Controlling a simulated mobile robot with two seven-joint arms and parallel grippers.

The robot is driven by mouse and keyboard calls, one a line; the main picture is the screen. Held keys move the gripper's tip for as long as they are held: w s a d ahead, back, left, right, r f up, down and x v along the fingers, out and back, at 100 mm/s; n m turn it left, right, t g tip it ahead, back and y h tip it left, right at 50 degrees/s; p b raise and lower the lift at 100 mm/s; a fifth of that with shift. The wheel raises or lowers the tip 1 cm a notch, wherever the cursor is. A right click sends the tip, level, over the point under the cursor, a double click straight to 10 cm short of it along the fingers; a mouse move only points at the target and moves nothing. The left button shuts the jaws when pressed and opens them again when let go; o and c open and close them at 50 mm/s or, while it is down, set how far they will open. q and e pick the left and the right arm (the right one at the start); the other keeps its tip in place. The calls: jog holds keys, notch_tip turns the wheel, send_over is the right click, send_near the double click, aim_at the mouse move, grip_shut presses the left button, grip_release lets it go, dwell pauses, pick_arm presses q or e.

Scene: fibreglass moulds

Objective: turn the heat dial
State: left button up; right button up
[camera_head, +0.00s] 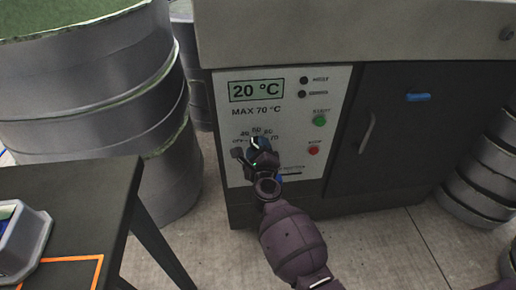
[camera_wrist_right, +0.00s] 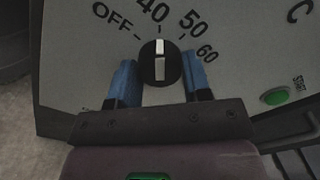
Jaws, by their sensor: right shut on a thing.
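The heat dial (camera_wrist_right: 160,62) is a round black knob with a white pointer, on the pale control panel (camera_head: 235,128). In the head view the gripper hides most of the dial. The display (camera_head: 256,90) reads 20 °C, with MAX 70 °C printed below. My left gripper is not in view.
A green start button (camera_head: 319,120) and a red stop button (camera_head: 313,150) sit right of the dial. A dark door with a handle (camera_head: 367,132) is further right. Large grey drums (camera_head: 110,90) stand left, behind a dark table (camera_head: 85,200). Round moulds (camera_head: 480,180) are stacked right.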

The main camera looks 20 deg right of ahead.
jog(key=o, duration=0.9)
jog(key=shift+s, duration=0.1)
pick_arm(q)
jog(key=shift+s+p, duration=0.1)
jog(key=shift+p, duration=0.5)
pick_arm(e)
jog(key=v, duration=1)
jog(key=shift+s+a, duration=0.1)
jog(key=shift+s, duration=0.25)
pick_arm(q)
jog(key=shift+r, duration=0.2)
